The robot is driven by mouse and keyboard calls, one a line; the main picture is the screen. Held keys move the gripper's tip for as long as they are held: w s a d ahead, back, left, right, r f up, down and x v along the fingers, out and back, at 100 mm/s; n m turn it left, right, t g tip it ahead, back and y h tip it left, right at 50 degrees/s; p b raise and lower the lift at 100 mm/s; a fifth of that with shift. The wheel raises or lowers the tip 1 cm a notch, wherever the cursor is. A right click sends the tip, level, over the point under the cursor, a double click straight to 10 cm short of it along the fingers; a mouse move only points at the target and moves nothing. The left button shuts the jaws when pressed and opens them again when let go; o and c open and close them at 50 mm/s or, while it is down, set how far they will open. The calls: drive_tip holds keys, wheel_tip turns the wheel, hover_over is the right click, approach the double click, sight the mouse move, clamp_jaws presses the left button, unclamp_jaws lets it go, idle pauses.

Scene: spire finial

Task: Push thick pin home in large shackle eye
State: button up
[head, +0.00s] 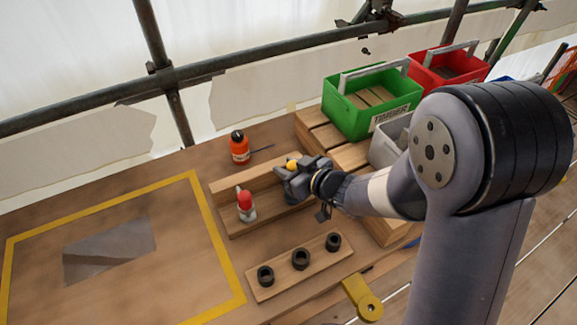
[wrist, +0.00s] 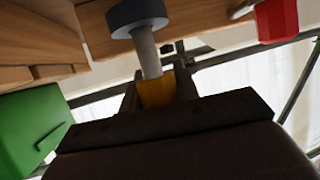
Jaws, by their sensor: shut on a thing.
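My gripper (head: 293,177) is shut on a pin with a yellow-orange head (head: 292,165), over the stepped wooden rack. In the wrist view the yellow head (wrist: 157,93) sits between the fingers. A grey shank (wrist: 147,55) runs from it to a dark blue-grey disc (wrist: 137,15); I cannot tell if the disc belongs to the pin. Three dark round eyes stand on a wooden strip (head: 316,270) in front: left (head: 265,276), middle (head: 300,259) and right (head: 333,242). The middle one looks slightly larger. The held pin is apart from these eyes.
A red-topped grey pin (head: 245,203) stands in the wooden rack (head: 266,216), left of my gripper. An orange bottle (head: 239,147) is behind. Green (head: 372,100) and red (head: 447,69) bins stand at back right. The yellow-outlined area (head: 200,235) at left is mostly clear.

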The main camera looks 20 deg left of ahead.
drive_tip(key=shift+f+b, duration=1.45)
drive_tip(key=shift+f, duration=0.3)
drive_tip(key=o, duration=1.1)
drive_tip(key=p+v, duration=0.1)
drive_tip(key=v, duration=0.9)
drive_tip(key=shift+s+d, duration=0.15)
drive_tip(key=shift+d, duration=0.25)
drive_tip(key=shift+a, duration=0.1)
